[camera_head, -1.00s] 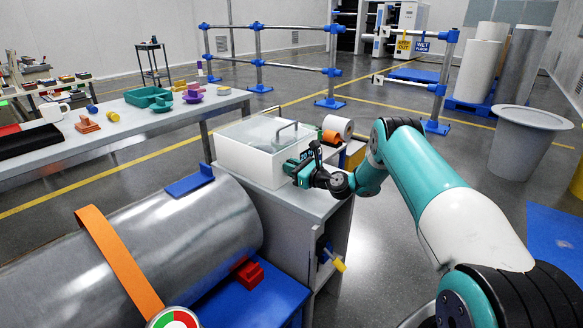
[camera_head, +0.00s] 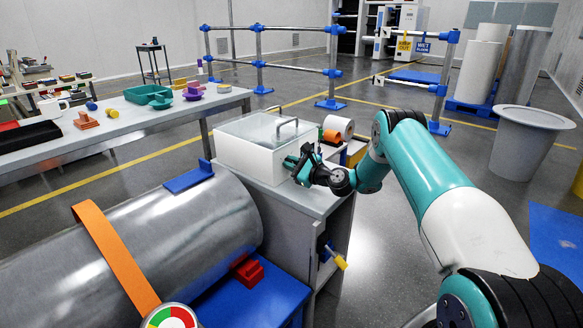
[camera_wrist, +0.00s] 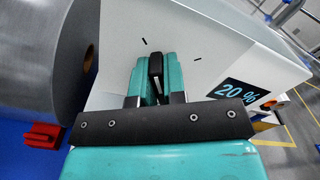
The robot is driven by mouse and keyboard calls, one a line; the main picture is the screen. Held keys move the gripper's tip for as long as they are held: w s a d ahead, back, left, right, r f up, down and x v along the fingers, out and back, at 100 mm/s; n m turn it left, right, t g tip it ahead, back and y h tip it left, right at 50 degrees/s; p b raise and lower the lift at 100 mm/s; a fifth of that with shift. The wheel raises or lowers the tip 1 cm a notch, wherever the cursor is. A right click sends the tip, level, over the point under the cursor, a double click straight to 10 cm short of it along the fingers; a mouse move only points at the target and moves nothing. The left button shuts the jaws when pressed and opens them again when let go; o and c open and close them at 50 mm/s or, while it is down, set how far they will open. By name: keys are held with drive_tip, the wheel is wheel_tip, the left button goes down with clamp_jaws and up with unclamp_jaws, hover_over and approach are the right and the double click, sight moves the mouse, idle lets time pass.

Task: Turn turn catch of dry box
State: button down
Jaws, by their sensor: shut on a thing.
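The dry box (camera_head: 248,148) is a white box with a clear lid and a grey bar handle, on a grey cabinet right of the large metal cylinder. It also fills much of the wrist view (camera_wrist: 215,62), with a dark "20 %" display (camera_wrist: 240,92) on its face. My gripper (camera_head: 293,163) is at the box's front face. In the wrist view its teal fingers (camera_wrist: 155,75) are shut on a small dark upright catch (camera_wrist: 156,64). Two short black marks show on the face either side of it. The fingers hide part of the catch.
The metal cylinder (camera_head: 150,245) with an orange strap lies left of the cabinet (camera_head: 318,205). An orange roll and a white roll (camera_head: 339,127) stand behind the box, right of it. A red block (camera_head: 248,271) sits low beside the cylinder. Open floor lies right of the cabinet.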

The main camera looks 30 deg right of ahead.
drive_tip(key=shift+a+f+n+b, duration=0.15)
drive_tip(key=shift+n+b, duration=0.4)
drive_tip(key=shift+n, duration=0.65)
drive_tip(key=c, duration=1.2)
unclamp_jaws()
